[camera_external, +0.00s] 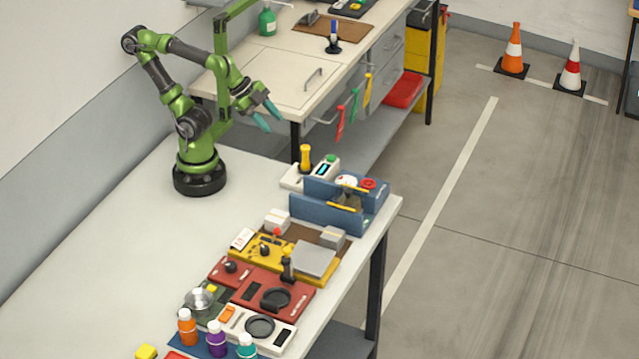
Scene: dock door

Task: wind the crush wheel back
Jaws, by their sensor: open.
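My gripper (271,117) is up in the air over the back of the bench, with its two teal fingers apart and nothing between them. It is well away from the fixtures on the bench. A blue two-walled fixture (325,212) stands near the bench's right edge, with yellow strips and a dark brownish piece between its walls. A small red round part (368,183) sits at its far side, beside a white round part (346,182). The red part may be the crush wheel, but it is too small to tell, and its turn position cannot be read.
A white box with a yellow-topped lever (305,158) stands just behind the blue fixture. Yellow (262,254) and red (240,283) panels and several bottles (187,327) fill the front. The bench's left part (120,250) is clear. A second workbench (270,72) stands behind.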

